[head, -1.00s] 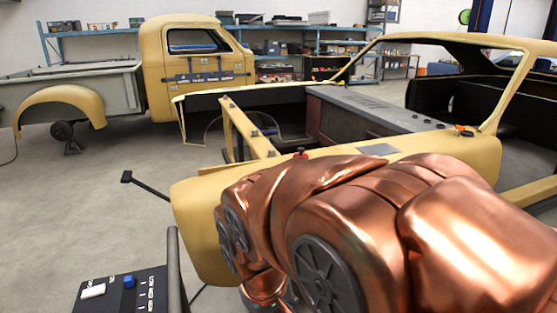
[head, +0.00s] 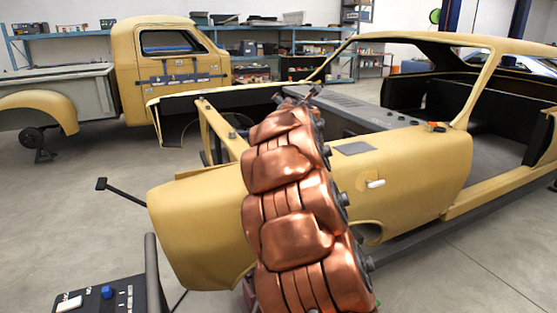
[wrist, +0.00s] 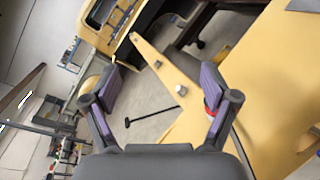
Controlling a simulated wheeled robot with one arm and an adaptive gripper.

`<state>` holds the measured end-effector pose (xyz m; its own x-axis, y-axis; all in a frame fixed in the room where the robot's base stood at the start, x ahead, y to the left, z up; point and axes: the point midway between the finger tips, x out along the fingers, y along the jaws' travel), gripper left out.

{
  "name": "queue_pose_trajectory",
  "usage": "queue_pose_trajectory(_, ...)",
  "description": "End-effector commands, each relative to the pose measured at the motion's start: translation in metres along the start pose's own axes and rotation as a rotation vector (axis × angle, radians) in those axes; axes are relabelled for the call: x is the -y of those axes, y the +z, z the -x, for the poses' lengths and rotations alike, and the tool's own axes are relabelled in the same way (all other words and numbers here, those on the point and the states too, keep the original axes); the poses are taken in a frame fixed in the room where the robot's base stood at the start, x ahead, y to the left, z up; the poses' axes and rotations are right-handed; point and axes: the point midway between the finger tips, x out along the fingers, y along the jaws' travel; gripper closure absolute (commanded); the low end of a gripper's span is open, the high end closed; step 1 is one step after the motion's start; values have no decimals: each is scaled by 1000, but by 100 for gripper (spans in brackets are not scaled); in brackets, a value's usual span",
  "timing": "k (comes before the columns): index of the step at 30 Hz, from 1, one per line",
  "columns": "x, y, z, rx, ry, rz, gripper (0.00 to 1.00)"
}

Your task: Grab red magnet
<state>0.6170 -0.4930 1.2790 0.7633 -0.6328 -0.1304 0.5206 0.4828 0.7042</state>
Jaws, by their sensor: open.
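A small red object (wrist: 208,111), probably the red magnet, shows in the wrist view on the edge of the yellow fender, mostly covered by my right finger. My gripper (wrist: 160,82) is open and empty, its two purple-padded fingers wide apart above the bodywork. The red object lies behind or beside the right finger, not midway between the fingertips. Whether the finger touches it cannot be told. In the head view my copper arm reaches over the front fender (head: 205,215) and hides the red object.
A yellow brace (head: 221,130) with silver bolts (wrist: 182,90) runs beside the fender. A grey pad (head: 352,148), a white piece (head: 375,184) and an orange item (head: 435,127) are on the car body. A control panel (head: 95,298) stands at front left. The floor at left is largely clear.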

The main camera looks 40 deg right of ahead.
Motion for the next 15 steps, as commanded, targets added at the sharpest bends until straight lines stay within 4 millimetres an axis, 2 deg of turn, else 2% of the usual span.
queue_pose_trajectory(1, 8, -1, -15, -30, 33, 90, 14)
queue_pose_trajectory(4, 18, -12, -36, -103, 112, 276, 14)
queue_pose_trajectory(6, 32, -24, -47, -164, 168, 397, 14)
queue_pose_trajectory(8, 43, -34, -54, -215, 222, 498, 14)
queue_pose_trajectory(10, 62, -50, -58, -280, 282, 603, 14)
queue_pose_trajectory(15, 103, -81, -55, -411, 423, 803, 14)
